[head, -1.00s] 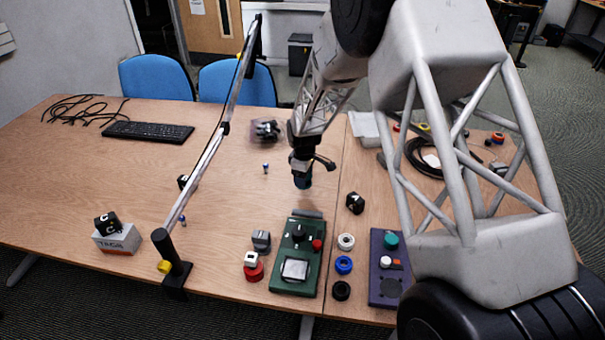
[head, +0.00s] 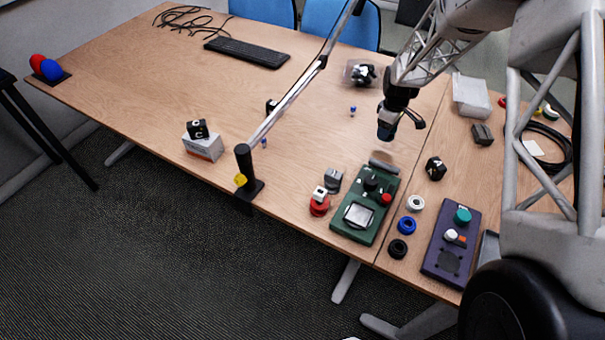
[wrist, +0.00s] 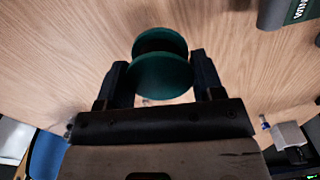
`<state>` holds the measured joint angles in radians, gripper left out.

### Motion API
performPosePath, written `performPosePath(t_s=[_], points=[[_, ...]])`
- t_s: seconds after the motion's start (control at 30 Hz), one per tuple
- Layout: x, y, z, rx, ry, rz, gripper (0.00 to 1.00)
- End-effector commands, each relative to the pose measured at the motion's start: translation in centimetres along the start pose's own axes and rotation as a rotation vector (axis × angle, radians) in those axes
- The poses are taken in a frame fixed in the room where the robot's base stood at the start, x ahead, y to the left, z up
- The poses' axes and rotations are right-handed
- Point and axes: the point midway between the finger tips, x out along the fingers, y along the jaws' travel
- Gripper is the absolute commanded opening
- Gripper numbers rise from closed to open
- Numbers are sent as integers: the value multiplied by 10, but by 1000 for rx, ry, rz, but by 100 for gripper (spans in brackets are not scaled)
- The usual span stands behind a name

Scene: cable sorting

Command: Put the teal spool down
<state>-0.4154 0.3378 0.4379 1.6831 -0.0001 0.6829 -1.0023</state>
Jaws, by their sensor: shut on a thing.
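The teal spool (wrist: 160,78) is dark green-teal with two round flanges. In the wrist view it sits between the two fingers of my gripper (wrist: 160,70), which is shut on it. In the head view my gripper (head: 389,117) points down over the wooden table behind the green box, and the spool (head: 385,132) shows as a small dark teal shape at its tip. The spool appears to hang above the tabletop; the exact gap is hard to tell.
The green box (head: 385,172) with knobs and a purple box (head: 450,262) stand near the front edge. White, blue and black rings lie between them. A black lettered cube (head: 435,168) is right of my gripper. A slanted metal pole (head: 290,105) crosses the table; bare wood (head: 330,125) lies left of my gripper.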

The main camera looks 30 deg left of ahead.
Motion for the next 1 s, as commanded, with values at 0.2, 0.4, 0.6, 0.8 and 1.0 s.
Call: performPosePath(t_s=[0.2,0.4,0.6,0.8,1.0], points=[[-4,-25,-20,-131,0,1,37],[-9,-65,-48,-346,0,0,37],[-14,-114,-77,-603,0,1,37],[-19,-165,-101,-860,0,0,37],[-24,-216,-120,-1116,0,0,37]])
